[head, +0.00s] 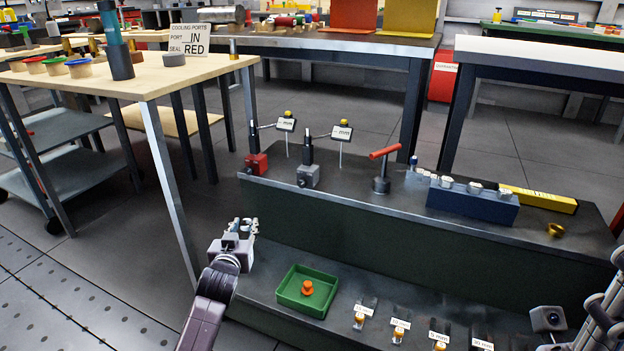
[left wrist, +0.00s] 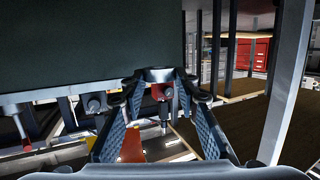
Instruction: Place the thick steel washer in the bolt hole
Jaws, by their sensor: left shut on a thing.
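My left gripper (head: 243,226) is at the left end of the stepped dark bench, in the air beside its upper step. Its two ribbed fingers frame the left wrist view and are shut on a small grey ring-like piece (left wrist: 156,74), which looks like the thick steel washer. In the head view the fingers mostly hide the piece. I cannot make out the bolt hole in either view. Part of what looks like my right gripper shows at the lower right edge of the head view; its fingertips and opening are not clear.
A green tray (head: 290,304) with an orange piece stands on the lower step, near labelled small parts (head: 398,330). The upper step bears gauges on stands, a red-handled tool (head: 381,170), a blue block (head: 470,201) and a brass ring (head: 555,230). A wooden table (head: 170,78) stands left.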

